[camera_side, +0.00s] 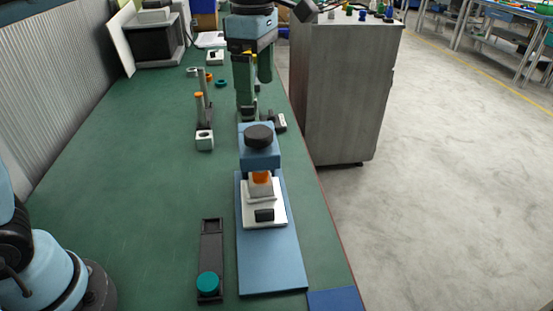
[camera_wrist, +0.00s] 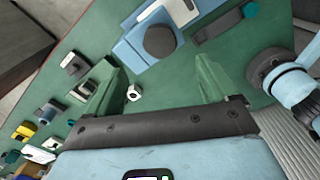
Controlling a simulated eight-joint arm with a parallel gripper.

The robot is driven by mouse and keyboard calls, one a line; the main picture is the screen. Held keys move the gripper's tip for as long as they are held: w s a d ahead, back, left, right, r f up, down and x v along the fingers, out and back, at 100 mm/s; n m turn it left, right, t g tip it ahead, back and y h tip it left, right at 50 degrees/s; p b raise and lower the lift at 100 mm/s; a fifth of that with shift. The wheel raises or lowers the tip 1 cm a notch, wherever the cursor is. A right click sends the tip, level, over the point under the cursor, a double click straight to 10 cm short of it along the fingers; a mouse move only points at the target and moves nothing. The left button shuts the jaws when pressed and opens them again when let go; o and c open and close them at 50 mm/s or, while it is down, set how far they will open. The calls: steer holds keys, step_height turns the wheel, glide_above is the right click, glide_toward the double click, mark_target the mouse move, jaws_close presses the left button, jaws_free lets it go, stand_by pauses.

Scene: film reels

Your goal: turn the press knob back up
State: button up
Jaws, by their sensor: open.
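The press (camera_side: 268,250) is blue, with a long flat base and a raised head. A round black knob (camera_side: 258,136) sits on top of the head. An orange-topped grey block (camera_side: 260,184) stands under the head on a white plate (camera_side: 278,214). The knob also shows in the wrist view (camera_wrist: 160,41), ahead of the fingertips. My gripper (camera_side: 255,95) points down behind the press in the side view, apart from the knob. In the wrist view my gripper (camera_wrist: 160,65) has its fingers wide apart with nothing held between them.
A black strip with a teal disc (camera_side: 208,283) lies left of the press base. A post with an orange top (camera_side: 200,108) and a small white block (camera_side: 204,140) stand left of my gripper. A grey cabinet (camera_side: 340,90) stands at the right. The left-middle green bench is clear.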

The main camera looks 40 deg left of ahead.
steer(key=shift+r, duration=1.25)
steer(key=s+a+f+m+t, duration=0.3)
steer(key=s+f+m, duration=0.3)
steer(key=m, duration=0.5)
steer(key=s+a+f+m+t, duration=0.4)
steer(key=s+a+f+m, duration=0.1)
steer(key=f+m, duration=0.4)
steer(key=shift+s+a+m, duration=0.25)
steer(key=shift+s+m, duration=0.3)
steer(key=shift+m, duration=0.35)
steer(key=shift+c, duration=0.5)
